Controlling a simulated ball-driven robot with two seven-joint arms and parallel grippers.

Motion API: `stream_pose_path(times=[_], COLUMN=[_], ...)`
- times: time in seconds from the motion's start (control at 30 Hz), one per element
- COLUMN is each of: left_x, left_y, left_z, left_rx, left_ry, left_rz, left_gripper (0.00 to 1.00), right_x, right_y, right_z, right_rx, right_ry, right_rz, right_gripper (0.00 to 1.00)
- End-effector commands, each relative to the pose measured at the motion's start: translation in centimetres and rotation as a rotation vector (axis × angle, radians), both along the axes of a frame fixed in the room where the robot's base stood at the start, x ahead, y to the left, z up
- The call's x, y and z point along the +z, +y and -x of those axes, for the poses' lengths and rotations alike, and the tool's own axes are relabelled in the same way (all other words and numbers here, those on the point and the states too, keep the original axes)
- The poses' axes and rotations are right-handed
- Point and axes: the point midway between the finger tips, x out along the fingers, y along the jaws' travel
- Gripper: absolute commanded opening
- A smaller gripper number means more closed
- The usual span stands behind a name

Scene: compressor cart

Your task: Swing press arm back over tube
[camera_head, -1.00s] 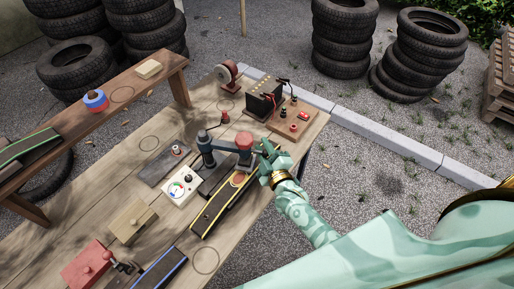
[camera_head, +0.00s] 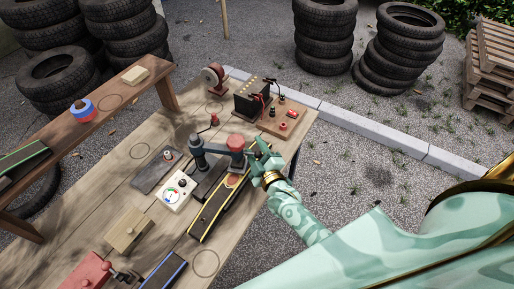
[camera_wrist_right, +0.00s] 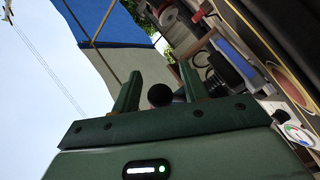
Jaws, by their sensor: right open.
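My right gripper (camera_head: 260,156) is at the right side of the press head. In the right wrist view its two fingers (camera_wrist_right: 160,88) are apart, with a dark round knob (camera_wrist_right: 159,96) between them; I cannot tell whether they touch it. My left gripper is out of view.
A battery (camera_head: 254,97) with clamps sits behind the press. A raised shelf (camera_head: 110,95) runs along the left. Open gravel (camera_head: 370,190) lies right of the bench.

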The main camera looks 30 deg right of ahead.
Motion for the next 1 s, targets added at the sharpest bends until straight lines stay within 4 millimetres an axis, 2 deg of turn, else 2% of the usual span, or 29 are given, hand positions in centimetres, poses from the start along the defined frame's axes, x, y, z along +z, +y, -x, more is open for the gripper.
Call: stream_pose_path(times=[0.17, 0.27, 0.5, 0.7, 0.83, 1.0], left_x=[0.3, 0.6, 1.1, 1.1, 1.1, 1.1], left_y=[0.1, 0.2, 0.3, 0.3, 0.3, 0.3], left_z=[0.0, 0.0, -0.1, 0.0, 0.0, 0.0], left_rx=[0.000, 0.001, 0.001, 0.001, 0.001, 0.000], left_ry=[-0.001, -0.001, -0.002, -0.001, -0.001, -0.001], left_rz=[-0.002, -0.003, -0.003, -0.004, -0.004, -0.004], left_gripper=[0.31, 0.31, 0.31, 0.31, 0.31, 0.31], right_x=[0.0, 0.0, -0.1, -0.1, -0.1, 0.0], right_y=[0.1, 0.3, 0.7, 1.0, 1.1, 1.1], right_z=[1.5, 3.7, 10.3, 14.4, 15.8, 16.2], right_rx=[0.000, 0.000, 0.000, 0.000, 0.000, -0.001], right_ry=[0.002, 0.004, 0.004, 0.002, 0.001, -0.001], right_rz=[0.000, 0.000, -0.001, 0.000, -0.001, -0.001], right_gripper=[0.44, 0.44, 0.44, 0.44, 0.44, 0.44])
